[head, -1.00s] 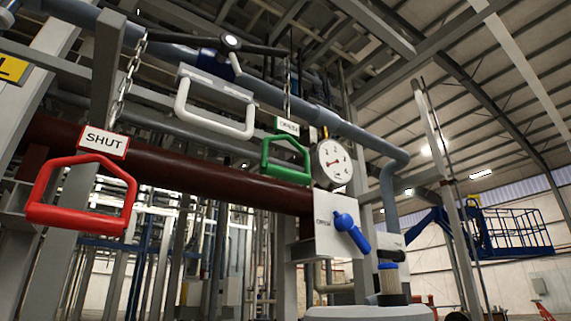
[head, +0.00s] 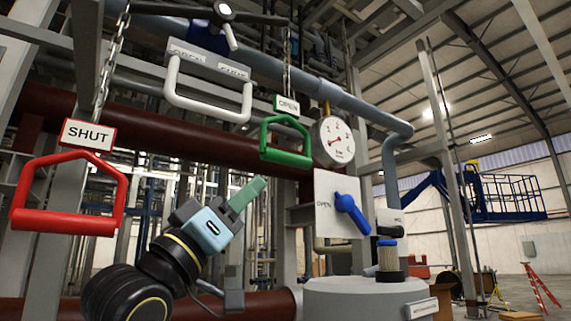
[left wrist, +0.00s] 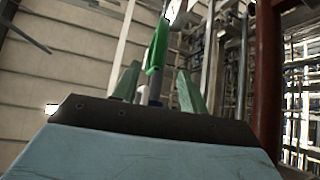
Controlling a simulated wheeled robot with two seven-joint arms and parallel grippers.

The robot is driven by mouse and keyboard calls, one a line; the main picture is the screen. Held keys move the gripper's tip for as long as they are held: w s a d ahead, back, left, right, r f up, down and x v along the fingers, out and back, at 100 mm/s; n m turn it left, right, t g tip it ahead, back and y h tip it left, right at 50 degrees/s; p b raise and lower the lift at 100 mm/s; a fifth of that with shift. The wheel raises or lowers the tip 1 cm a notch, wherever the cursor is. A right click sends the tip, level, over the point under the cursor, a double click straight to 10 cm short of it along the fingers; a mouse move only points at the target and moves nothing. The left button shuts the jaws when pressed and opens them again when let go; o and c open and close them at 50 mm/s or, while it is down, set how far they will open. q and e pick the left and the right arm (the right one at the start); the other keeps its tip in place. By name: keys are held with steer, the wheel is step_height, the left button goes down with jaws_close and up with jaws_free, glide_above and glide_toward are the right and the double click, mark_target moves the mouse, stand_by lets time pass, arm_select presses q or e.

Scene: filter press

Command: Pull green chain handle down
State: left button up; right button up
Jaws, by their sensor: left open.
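The green chain handle (head: 286,141) hangs from a chain under a small sign reading OPEN, right of centre in the head view. My left gripper (head: 256,188) is raised below and a little left of it, apart from it, fingers pointing up and right. In the left wrist view the green handle (left wrist: 157,48) shows beyond and between the two green fingers of my left gripper (left wrist: 157,82). The fingers are apart with nothing seen held between them. The red handle (head: 68,195) hangs at the left under a SHUT sign (head: 88,134). My right gripper is not in view.
A white handle bar (head: 208,108) hangs left of the green handle. A round gauge (head: 336,139) and a panel with a blue lever (head: 348,207) are close on its right. A dark red pipe (head: 190,134) runs behind. A grey tank (head: 350,300) stands below right.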

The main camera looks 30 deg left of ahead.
mark_target(281, 163)
arm_select(q)
steer(key=p+x, duration=0.5)
steer(key=x, duration=0.8)
steer(key=shift+w+p, duration=0.1)
steer(key=shift+p, duration=0.3)
steer(key=shift+a, duration=0.1)
jaws_close()
